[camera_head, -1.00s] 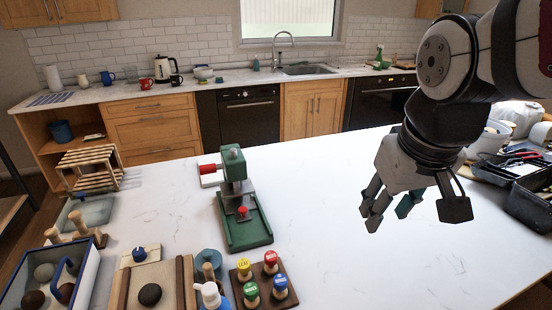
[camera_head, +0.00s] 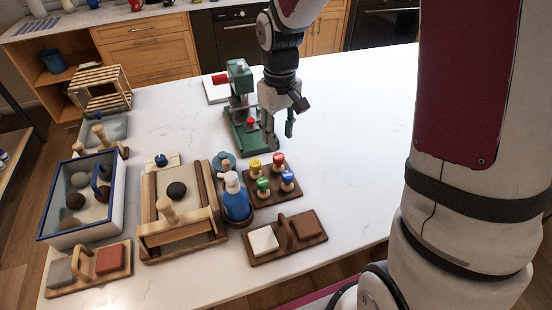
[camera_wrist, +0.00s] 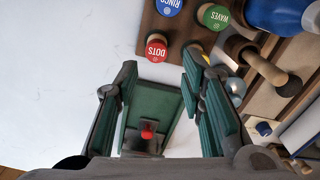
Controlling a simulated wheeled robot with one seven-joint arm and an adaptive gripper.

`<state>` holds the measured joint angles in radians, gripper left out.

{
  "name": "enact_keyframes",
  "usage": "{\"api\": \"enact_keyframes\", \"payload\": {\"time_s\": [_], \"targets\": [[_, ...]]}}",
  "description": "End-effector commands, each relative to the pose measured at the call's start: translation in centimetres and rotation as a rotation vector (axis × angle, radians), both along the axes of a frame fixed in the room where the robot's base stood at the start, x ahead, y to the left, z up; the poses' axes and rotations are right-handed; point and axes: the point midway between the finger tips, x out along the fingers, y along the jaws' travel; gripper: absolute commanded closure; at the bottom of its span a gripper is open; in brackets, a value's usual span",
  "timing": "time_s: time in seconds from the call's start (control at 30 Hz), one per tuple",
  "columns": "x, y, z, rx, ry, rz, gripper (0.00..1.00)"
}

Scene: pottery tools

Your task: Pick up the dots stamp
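The dots stamp (camera_head: 278,160) has a red top and a pale handle, and stands upright at the far right of a dark wooden stand. In the wrist view its red top (camera_wrist: 156,50), lettered "DOTS", lies just beyond the fingertips, between their lines. My gripper (camera_head: 279,137) is open and empty, above the table and just behind the stamp in the head view. Both green-padded fingers of my gripper (camera_wrist: 158,75) show apart in the wrist view, with no contact visible.
The stand (camera_head: 262,201) also holds the blue rings stamp (camera_head: 288,177), green waves stamp (camera_head: 263,184) and a yellow stamp (camera_head: 255,166). A green press (camera_head: 240,90) stands close behind. A blue bottle (camera_head: 237,204) is at left. Bare table lies to the right.

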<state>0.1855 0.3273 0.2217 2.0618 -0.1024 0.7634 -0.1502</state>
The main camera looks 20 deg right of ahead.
Motion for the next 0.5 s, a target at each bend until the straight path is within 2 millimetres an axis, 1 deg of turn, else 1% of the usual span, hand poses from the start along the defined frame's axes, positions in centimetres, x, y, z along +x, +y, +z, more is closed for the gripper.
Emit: {"api": "enact_keyframes", "payload": {"time_s": [0.03, 0.2, 0.43, 0.5], "targets": [[-0.1, 0.1, -1.1, 0.001, 0.005, 0.001, 0.64], [-0.1, 0.0, -3.6, 0.000, 0.003, 0.001, 0.64], [0.0, 0.0, -5.0, 0.000, 0.001, 0.000, 0.64], [0.2, 0.0, -5.6, 0.000, 0.002, 0.001, 0.64]]}}
